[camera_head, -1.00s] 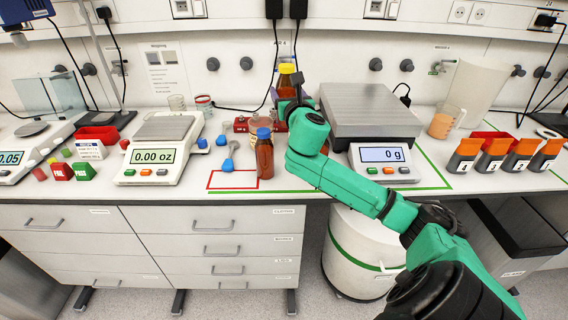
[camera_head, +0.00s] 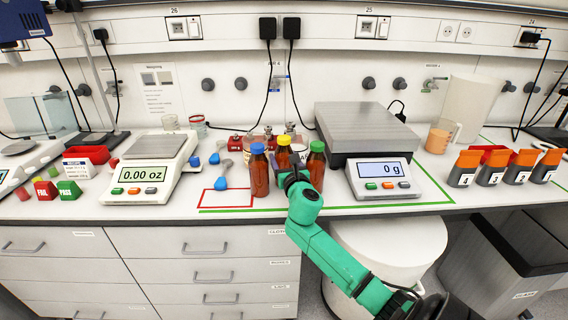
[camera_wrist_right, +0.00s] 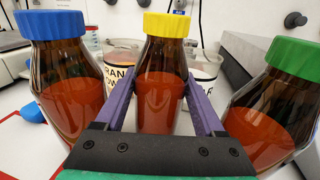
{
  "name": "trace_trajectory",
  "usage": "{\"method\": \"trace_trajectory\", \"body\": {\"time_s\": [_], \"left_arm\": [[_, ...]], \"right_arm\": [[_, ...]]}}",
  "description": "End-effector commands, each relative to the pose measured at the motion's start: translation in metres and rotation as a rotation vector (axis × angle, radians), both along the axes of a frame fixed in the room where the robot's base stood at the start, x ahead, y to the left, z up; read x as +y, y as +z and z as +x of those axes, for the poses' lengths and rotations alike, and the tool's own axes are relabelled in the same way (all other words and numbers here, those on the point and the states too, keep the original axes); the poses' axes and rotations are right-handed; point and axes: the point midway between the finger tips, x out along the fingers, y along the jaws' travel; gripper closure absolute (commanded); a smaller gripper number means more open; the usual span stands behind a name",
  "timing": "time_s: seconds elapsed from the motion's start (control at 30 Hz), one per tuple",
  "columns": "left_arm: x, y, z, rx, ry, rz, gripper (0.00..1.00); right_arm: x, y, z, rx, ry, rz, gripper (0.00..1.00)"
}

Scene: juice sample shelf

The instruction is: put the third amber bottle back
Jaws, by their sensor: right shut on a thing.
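Three amber bottles stand in a row at the bench's front in the head view: a blue-capped bottle (camera_head: 259,176), a yellow-capped bottle (camera_head: 284,158) and a green-capped bottle (camera_head: 316,170). My right gripper (camera_head: 290,172) is shut on the yellow-capped bottle, between the other two. In the right wrist view, its purple fingers (camera_wrist_right: 161,100) are on both sides of the yellow-capped bottle (camera_wrist_right: 160,75), which looks upright. The blue-capped bottle (camera_wrist_right: 65,85) is close on the left and the green-capped bottle (camera_wrist_right: 275,105) on the right. The yellow-capped bottle's base is hidden, so I cannot tell whether it touches the bench. My left gripper is not in view.
A red-outlined rectangle (camera_head: 227,197) left of the bottles is empty. A scale reading 0.00 oz (camera_head: 148,172) stands further left. A large scale reading 0 g (camera_head: 384,180) is close on the right. Jars and small metal weights stand behind the bottles.

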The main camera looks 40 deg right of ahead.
Motion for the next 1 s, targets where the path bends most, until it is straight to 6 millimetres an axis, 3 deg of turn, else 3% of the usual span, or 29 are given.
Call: {"method": "trace_trajectory", "body": {"time_s": [0.3,0.33,0.73,1.0], "left_arm": [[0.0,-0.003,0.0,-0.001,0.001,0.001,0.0],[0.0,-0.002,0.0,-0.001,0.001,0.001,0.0],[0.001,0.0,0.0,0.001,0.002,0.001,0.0],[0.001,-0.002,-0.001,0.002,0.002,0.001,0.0]], "right_arm": [[0.0,-0.003,0.0,-0.003,0.0,-0.003,1.0],[0.0,-0.002,0.0,-0.002,0.0,-0.001,0.18],[0.001,0.0,-0.002,0.0,0.0,-0.001,0.17],[0.02,-0.002,-0.041,0.002,0.002,-0.004,0.17]]}}
